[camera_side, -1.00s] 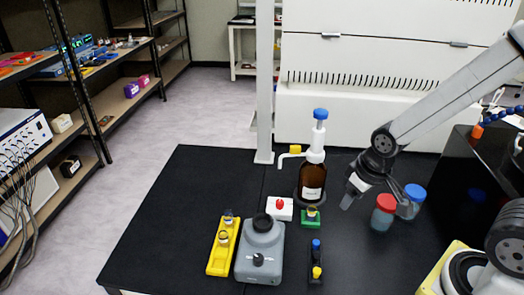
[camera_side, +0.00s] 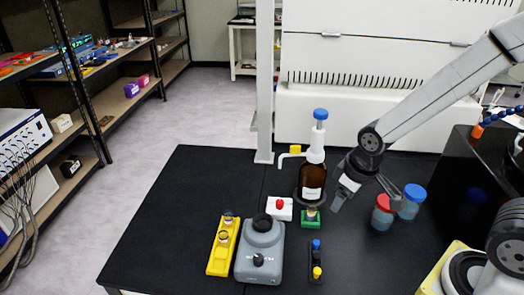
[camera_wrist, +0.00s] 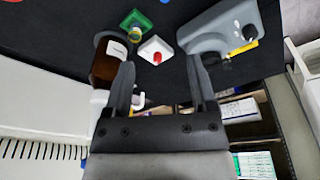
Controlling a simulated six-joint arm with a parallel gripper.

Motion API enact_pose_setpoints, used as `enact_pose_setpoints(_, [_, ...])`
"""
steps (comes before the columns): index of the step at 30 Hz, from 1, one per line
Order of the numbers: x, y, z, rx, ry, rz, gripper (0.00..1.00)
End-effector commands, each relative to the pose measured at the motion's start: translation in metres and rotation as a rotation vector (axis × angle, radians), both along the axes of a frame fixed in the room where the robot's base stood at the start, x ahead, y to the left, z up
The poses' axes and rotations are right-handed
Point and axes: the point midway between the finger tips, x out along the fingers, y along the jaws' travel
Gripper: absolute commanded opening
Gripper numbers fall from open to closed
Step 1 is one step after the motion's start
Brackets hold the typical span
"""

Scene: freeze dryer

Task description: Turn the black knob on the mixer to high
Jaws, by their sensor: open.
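The grey mixer (camera_side: 258,240) stands near the front of the black table, with a dark round cup on its top. Its small black knob (camera_side: 258,260) is on the front face; which setting it points to is too small to read. In the wrist view the mixer (camera_wrist: 205,35) is at upper right and its knob (camera_wrist: 249,32) near the right side. My gripper (camera_side: 362,202) is open and empty, to the right of the brown bottle and well apart from the mixer. In the wrist view my gripper's (camera_wrist: 160,62) two fingers are spread, with nothing between them.
A brown bottle (camera_side: 311,183) with a white, blue-capped dispenser stands behind the mixer's right. A white box with a red button (camera_side: 280,209), a green holder (camera_side: 310,218), a yellow rack (camera_side: 217,256) and a black rack (camera_side: 316,268) surround the mixer. Red-capped (camera_side: 382,217) and blue-capped (camera_side: 411,207) jars stand right. The table's left is clear.

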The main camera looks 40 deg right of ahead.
Motion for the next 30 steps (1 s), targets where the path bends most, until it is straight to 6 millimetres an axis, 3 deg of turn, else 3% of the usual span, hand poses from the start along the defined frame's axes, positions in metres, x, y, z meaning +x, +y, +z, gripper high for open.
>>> enact_pose_setpoints(5, [0.024, 0.030, -0.007, -0.040, 0.040, 0.279, 0.73])
enact_pose_setpoints(12, [0.054, 0.088, -0.024, -0.099, 0.095, 0.753, 0.73])
enact_pose_setpoints(21, [0.072, 0.160, -0.049, -0.149, 0.148, 1.285, 0.73])
enact_pose_setpoints(25, [0.073, 0.177, -0.056, -0.158, 0.158, 1.412, 0.73])
enact_pose_setpoints(30, [0.074, 0.184, -0.059, -0.163, 0.163, 1.469, 0.73])
